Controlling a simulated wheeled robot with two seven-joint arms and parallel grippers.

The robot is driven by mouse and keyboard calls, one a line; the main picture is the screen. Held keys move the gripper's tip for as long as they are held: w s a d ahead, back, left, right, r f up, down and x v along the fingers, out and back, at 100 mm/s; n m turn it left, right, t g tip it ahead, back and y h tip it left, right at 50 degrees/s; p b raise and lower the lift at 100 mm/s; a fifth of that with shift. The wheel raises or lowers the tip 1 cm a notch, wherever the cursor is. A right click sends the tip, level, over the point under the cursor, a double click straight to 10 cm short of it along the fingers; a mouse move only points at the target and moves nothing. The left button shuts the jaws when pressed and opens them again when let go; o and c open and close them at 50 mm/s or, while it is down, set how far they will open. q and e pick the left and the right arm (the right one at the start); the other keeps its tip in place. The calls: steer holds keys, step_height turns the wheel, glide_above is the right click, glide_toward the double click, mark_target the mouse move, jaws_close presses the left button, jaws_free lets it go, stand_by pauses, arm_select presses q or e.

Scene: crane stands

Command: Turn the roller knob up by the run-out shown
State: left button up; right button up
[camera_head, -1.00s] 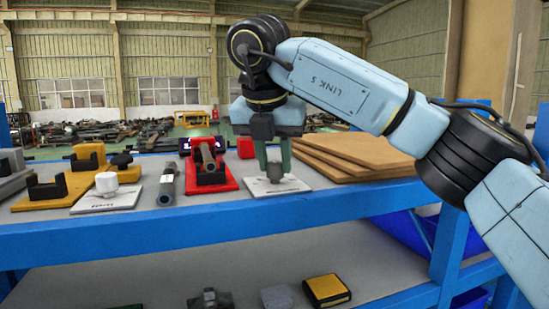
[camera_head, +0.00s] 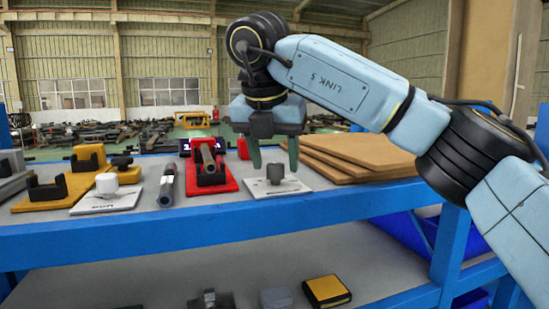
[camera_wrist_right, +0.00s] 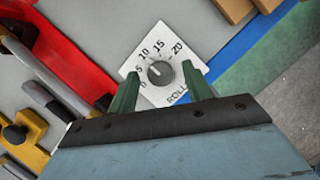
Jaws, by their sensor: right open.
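The roller knob (camera_head: 275,173) is a grey knob on a white plate (camera_head: 290,189) at the shelf's front. In the right wrist view the knob (camera_wrist_right: 160,73) has a pale pointer mark, and the dial plate (camera_wrist_right: 141,60) reads 0, 5, 10, 15, 20 and "ROLL…"; the mark seems to lie near 10. My right gripper (camera_head: 274,163) is open, its green fingers on either side of the knob and apart from it. A dark display (camera_head: 200,146) with lit characters stands behind the red stand; I cannot read it. My left gripper is not in view.
The red stand (camera_head: 225,185) holds a grey tube just left of the knob. A loose metal tube (camera_head: 166,187), a white knob (camera_head: 106,183) on its plate and yellow stands (camera_head: 40,200) are further left. Brown boards (camera_head: 350,152) lie close on the right.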

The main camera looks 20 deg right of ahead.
steer(key=p+v, duration=0.2)
steer(key=v, duration=1.1)
steer(key=shift+s+f, duration=0.1)
